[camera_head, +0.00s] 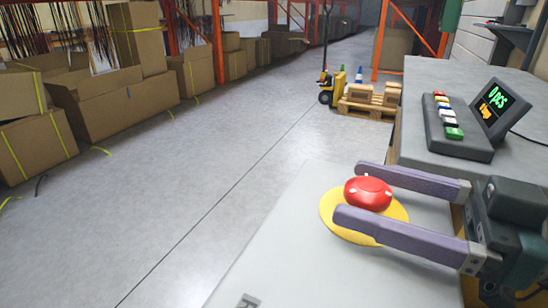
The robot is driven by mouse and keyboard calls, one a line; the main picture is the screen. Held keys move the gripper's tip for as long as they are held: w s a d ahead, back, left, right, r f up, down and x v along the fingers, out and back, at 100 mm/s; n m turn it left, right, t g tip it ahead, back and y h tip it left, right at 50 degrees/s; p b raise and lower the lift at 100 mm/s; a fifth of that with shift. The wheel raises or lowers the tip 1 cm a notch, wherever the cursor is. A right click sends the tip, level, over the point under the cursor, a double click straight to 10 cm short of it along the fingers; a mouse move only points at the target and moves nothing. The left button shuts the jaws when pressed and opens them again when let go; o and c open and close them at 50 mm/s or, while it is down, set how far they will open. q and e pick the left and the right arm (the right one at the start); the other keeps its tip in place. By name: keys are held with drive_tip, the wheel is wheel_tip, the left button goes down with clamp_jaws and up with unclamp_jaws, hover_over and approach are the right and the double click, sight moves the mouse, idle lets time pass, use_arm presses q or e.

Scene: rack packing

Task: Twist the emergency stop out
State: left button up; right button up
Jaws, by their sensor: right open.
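The emergency stop is a red mushroom button (368,193) on a round yellow plate (336,222). It sits on a light grey panel (290,240) in the lower middle of the head view. My right gripper (349,190) reaches in from the right with its two purple-grey fingers open. One finger lies on the far side of the red button and one on the near side, with the button between them. I cannot tell whether either finger touches it. The near finger hides part of the yellow plate. My left gripper is not in view.
A grey counter (440,82) at the right carries a control box (458,140) with coloured buttons and a small display (500,110). A pallet (367,108) with boxes stands behind. Cardboard boxes (110,100) line the left. The floor between is clear.

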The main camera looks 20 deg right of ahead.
drive_tip(key=shift+w+a, duration=0.25)
